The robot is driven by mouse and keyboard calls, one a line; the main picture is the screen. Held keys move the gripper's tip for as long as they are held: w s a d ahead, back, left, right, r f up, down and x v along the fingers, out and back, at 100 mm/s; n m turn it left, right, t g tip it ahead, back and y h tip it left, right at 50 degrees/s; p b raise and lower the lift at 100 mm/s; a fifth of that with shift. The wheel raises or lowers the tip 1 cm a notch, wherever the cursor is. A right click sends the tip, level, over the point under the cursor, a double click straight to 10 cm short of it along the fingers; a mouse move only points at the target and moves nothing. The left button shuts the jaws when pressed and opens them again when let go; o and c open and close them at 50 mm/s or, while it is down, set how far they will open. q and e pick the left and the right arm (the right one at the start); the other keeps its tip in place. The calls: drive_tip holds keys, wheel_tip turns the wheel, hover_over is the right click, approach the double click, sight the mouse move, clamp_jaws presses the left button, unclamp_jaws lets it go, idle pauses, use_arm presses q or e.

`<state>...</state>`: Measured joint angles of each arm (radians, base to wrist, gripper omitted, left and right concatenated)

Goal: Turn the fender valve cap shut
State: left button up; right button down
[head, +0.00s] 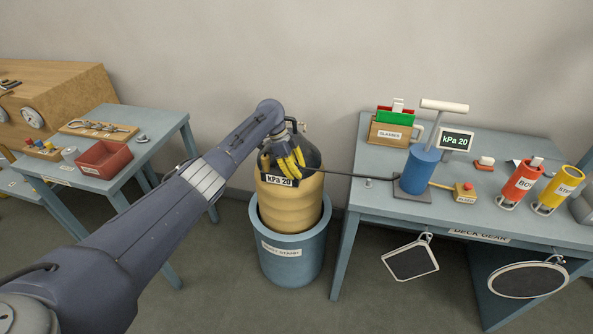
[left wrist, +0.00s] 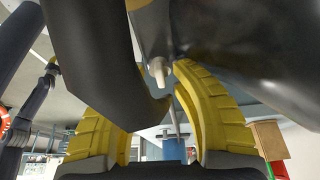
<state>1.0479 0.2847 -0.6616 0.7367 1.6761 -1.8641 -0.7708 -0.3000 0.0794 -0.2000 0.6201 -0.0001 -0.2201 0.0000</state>
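The fender (head: 295,205) is a tan ribbed body with a dark top, upright in a blue tub (head: 290,262). My left gripper (head: 284,168), with yellow fingers, is at the fender's top. In the left wrist view the fingers (left wrist: 160,85) stand apart, with a small pale valve piece (left wrist: 158,70) showing between the tips. A dark curved band (left wrist: 75,60) covers part of the left finger. I cannot tell whether the fingers touch the valve piece. The cap's own position is unclear. My right gripper is not in view.
A dark hose (head: 345,174) runs from the fender to a blue pump (head: 422,172) on the right table (head: 385,205). The pump's display (head: 456,141) reads "kPa 20". Red and yellow cylinders (head: 538,185) stand right. The left table holds a red tray (head: 103,160).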

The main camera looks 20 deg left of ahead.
use_arm(q)
drive_tip(key=shift+n, duration=0.3)
